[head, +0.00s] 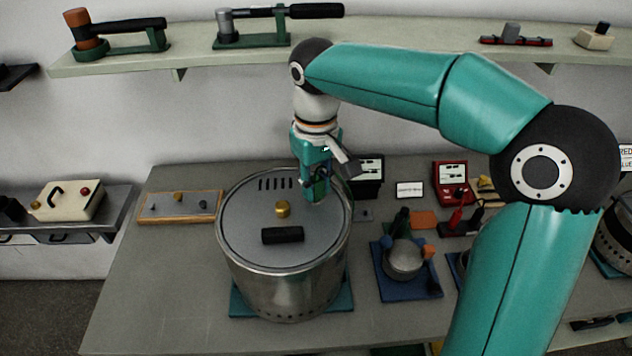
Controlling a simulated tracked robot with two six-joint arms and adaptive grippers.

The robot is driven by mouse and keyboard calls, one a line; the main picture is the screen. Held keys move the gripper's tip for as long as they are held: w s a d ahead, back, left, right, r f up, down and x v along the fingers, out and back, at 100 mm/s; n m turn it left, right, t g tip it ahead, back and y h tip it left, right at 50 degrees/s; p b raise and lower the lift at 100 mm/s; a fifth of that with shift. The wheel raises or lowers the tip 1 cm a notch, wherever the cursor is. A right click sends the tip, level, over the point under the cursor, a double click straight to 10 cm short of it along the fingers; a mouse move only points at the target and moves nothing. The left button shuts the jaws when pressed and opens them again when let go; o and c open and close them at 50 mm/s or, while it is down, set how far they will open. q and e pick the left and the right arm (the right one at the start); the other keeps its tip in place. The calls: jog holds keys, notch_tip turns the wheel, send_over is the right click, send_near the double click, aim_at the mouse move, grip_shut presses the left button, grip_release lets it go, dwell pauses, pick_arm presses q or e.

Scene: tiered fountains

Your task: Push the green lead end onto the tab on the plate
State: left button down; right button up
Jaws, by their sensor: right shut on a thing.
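My right gripper (318,192) points down over the back right part of the lid of a steel drum (287,275). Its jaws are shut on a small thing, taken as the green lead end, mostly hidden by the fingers. I cannot tell whether it touches the lid. The grey lid (245,222) has a brass knob (283,209), a black handle (283,235) and a row of dark slots at its back. No tab can be made out clearly at the gripper. My left gripper is not in view.
A wood-edged board (180,207) with small knobs lies left of the drum. To the right are a blue tray (391,284) with a round metal part, a red meter (452,182) and black boxes. A wall shelf (380,42) runs behind. The bench's front left is clear.

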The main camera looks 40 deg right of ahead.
aim_at(316, 178)
jog(key=shift+r+p, duration=0.75)
jog(key=shift+r, duration=0.2)
jog(key=shift+p, duration=0.35)
dwell(1.1)
jog(key=shift+f+b, duration=0.9)
jog(key=shift+f, duration=0.25)
jog(key=o, duration=0.9)
jog(key=shift+r, duration=0.15)
notch_tip(316, 178, up, 12)
jog(key=shift+f, duration=0.2)
